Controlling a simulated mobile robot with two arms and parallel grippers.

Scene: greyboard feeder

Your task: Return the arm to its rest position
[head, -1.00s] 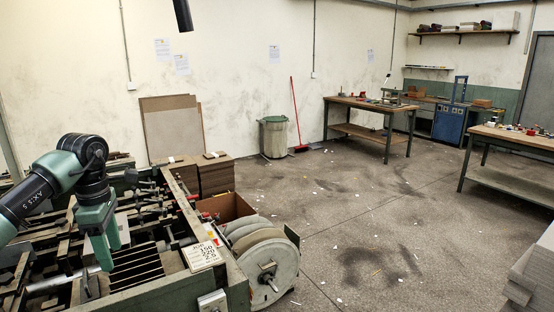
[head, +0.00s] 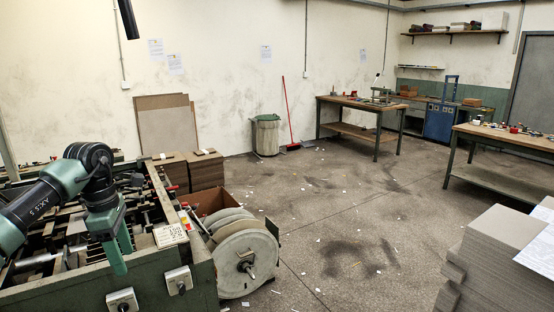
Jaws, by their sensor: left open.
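My left arm comes in from the left edge of the head view, green and black. My left gripper (head: 118,255) points downward over the near end of the greyboard feeder (head: 185,250). Its fingers are green and apart, with nothing visible between them. One finger partly hides the other. The gripper covers part of the feeder's slats and front wall; I cannot tell how high above the feeder it is. My right gripper is not in the picture.
A large reel (head: 245,262) stands at the feeder's right side. Stacked grey boards (head: 490,255) fill the lower right. Board stacks (head: 205,172) stand behind the feeder. The littered floor (head: 340,220) in the middle is open, with workbenches (head: 375,107) beyond.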

